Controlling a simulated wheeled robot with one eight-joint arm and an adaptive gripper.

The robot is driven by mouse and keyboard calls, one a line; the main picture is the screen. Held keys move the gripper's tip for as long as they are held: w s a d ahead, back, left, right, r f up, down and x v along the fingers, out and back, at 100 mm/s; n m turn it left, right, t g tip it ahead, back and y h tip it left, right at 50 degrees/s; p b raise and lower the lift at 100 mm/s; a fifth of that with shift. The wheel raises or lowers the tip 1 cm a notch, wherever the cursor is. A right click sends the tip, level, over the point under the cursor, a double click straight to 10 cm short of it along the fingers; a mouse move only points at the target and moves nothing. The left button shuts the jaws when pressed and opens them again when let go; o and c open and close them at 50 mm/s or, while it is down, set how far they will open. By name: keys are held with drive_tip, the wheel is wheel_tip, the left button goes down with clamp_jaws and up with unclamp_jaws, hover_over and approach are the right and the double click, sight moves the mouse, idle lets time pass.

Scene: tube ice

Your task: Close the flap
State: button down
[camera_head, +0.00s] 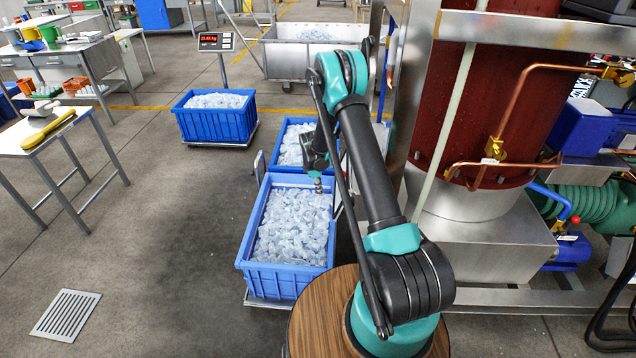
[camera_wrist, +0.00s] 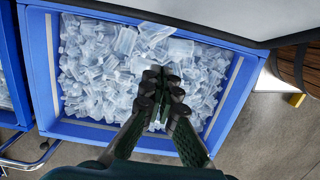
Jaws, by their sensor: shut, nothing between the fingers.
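I cannot make out a flap for certain in either view. The ice machine, with a red-brown cylinder (camera_head: 490,90) on a steel base (camera_head: 480,245), stands right of my arm, which hides part of its left side. A smooth grey panel (camera_wrist: 230,14) crosses the top of the wrist view; I cannot tell whether it is the flap. My gripper (camera_wrist: 162,82) is shut and empty, pointing over the ice in a blue crate (camera_wrist: 42,70). In the head view my gripper (camera_head: 318,186) is small, above the far part of the front blue crate (camera_head: 285,280).
A second blue crate (camera_head: 282,128) of ice stands just behind the front one, and another blue crate (camera_head: 215,125) is further left on a scale. A steel cart (camera_head: 285,62) is at the back.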

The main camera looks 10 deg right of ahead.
sight(337, 193)
drive_tip(key=shift+s+d+f, duration=0.15)
drive_tip(key=shift+d+f, duration=0.05)
drive_tip(key=shift+d, duration=0.45)
drive_tip(key=shift+s+d+f, duration=0.1)
drive_tip(key=shift+d+f, duration=0.05)
drive_tip(key=shift+d, duration=0.55)
drive_tip(key=shift+s+d+f, duration=0.15)
drive_tip(key=shift+d+f, duration=0.05)
drive_tip(key=shift+d, duration=0.45)
drive_tip(key=shift+s+d+f+g+h, duration=0.15)
drive_tip(key=shift+d+f+h, duration=0.15)
drive_tip(key=shift+d+h, duration=0.5)
drive_tip(key=shift+s+d+f+g+h, duration=0.15)
drive_tip(key=shift+d+f+h, duration=0.2)
drive_tip(key=shift+d+h, duration=0.45)
drive_tip(key=shift+s+d+f+g+h, duration=0.15)
drive_tip(key=shift+d+f+h, duration=0.15)
drive_tip(key=shift+d+h, duration=0.5)
drive_tip(key=shift+a, duration=0.1)
